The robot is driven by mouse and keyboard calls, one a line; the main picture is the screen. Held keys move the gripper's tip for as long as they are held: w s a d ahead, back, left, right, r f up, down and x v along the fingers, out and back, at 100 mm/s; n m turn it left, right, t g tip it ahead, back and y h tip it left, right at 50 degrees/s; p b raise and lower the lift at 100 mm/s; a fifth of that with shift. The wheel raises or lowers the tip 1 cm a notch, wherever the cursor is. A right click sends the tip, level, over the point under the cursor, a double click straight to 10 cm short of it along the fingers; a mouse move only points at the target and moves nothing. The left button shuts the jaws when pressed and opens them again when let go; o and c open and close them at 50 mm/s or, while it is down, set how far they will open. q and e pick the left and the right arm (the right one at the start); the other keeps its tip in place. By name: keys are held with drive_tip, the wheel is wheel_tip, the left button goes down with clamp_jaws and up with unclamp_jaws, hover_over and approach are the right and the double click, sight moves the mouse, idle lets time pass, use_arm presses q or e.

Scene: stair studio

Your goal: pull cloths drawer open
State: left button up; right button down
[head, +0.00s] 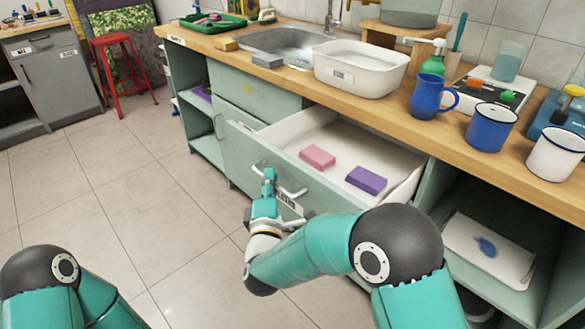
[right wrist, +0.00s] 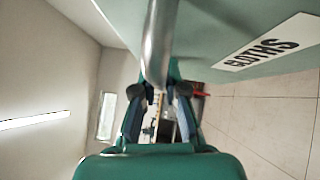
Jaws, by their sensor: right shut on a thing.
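The cloths drawer (head: 325,208) is pale green outside and white inside, and it stands pulled out from under the counter. A pink block (head: 317,156) and a purple block (head: 366,180) lie inside it. My right gripper (head: 268,178) is at the drawer front, shut on the metal handle (head: 292,192). In the right wrist view the handle (right wrist: 158,45) runs between the fingers (right wrist: 158,98), beside the CLOTHS label (right wrist: 268,50). My left arm shows at the bottom left of the head view, but its gripper is out of the picture.
The wooden counter (head: 290,83) above holds a white basin (head: 360,78), a blue jug (head: 430,97) and enamel mugs. An open shelf with a white tray (head: 490,265) lies right of the drawer. A red stool (head: 122,70) stands back left; the tiled floor (head: 120,200) is clear.

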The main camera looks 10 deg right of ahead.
drive_tip(key=shift+s+a+f, duration=0.2)
drive_tip(key=shift+s+a, duration=0.45)
drive_tip(key=shift+a, duration=0.1)
drive_tip(key=shift+s+a+f, duration=0.15)
drive_tip(key=shift+s+a, duration=0.45)
drive_tip(key=shift+a, duration=0.15)
drive_tip(key=c, duration=1.2)
unclamp_jaws()
drive_tip(key=shift+r, duration=0.15)
